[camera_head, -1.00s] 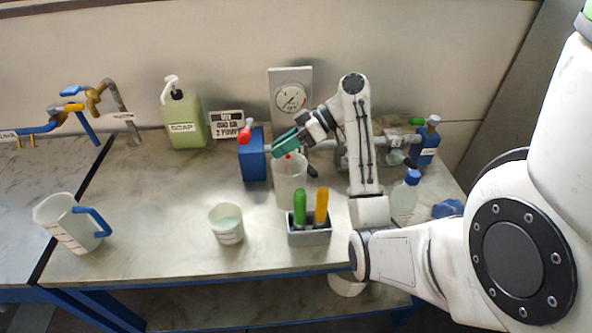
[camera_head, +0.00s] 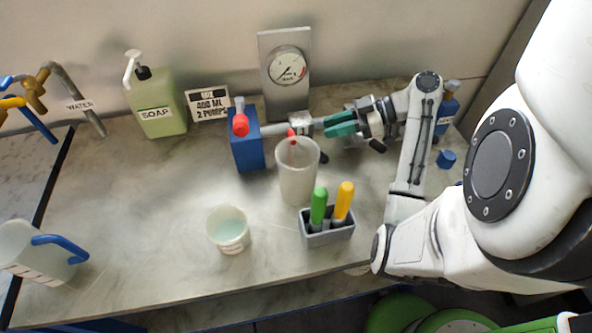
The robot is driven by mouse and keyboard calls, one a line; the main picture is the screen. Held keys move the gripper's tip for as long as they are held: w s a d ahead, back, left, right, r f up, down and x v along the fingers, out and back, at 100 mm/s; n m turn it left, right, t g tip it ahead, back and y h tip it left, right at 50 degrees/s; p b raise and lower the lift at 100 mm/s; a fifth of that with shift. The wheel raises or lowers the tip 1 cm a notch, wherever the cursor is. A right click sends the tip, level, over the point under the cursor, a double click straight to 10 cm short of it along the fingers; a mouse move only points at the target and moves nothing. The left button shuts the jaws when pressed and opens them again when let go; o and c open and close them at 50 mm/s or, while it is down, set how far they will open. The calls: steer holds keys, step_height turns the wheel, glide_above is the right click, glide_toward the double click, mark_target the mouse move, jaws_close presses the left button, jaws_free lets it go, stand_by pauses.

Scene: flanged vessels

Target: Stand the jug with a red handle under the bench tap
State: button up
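A tall translucent jug (camera_head: 297,178) stands upright on the bench, right of centre. A small red part (camera_head: 291,134) shows at its far rim; most of any handle there is hidden. The bench tap, a grey bent pipe with yellow and blue parts (camera_head: 62,84), is at the far left beside a WATER label (camera_head: 79,105).
A blue-handled jug (camera_head: 35,252) stands at the left. A white cup of pale liquid (camera_head: 229,230) and a grey holder (camera_head: 328,233) with green and yellow handles stand in front. Soap bottle (camera_head: 157,105), gauge (camera_head: 288,68) and blue block (camera_head: 246,142) are behind. The left-centre bench is clear.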

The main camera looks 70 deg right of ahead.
steer(key=x, duration=1)
steer(key=shift+c, duration=0.4)
jaws_close()
